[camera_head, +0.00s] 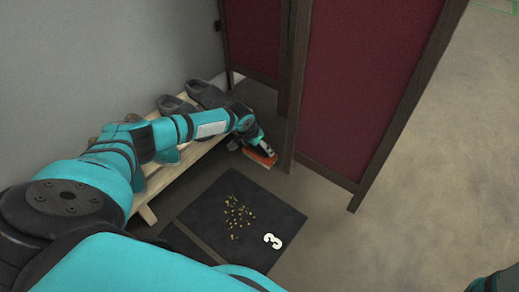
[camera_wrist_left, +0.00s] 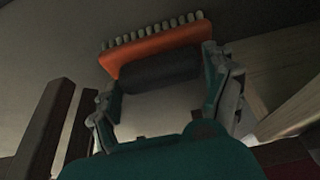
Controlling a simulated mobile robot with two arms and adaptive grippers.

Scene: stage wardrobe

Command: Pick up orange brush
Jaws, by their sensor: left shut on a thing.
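The orange brush (camera_head: 261,159) is at the end of my left arm in the head view, just left of the foot of the folding screen. My left gripper (camera_head: 264,147) is shut on it. In the left wrist view the brush (camera_wrist_left: 152,46) shows its orange body, a row of pale bristles and a dark grip part. The fingers of my left gripper (camera_wrist_left: 160,76) are on either side of that dark part. The brush looks close to the floor; I cannot tell whether it touches. My right gripper is not in view.
A low wooden rack (camera_head: 147,214) with dark shoes (camera_head: 215,96) stands along the grey wall under my left arm. A dark red folding screen (camera_head: 365,80) stands close on the right. A black mat (camera_head: 205,206) marked 3 carries scattered yellowish bits. Floor on the right is clear.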

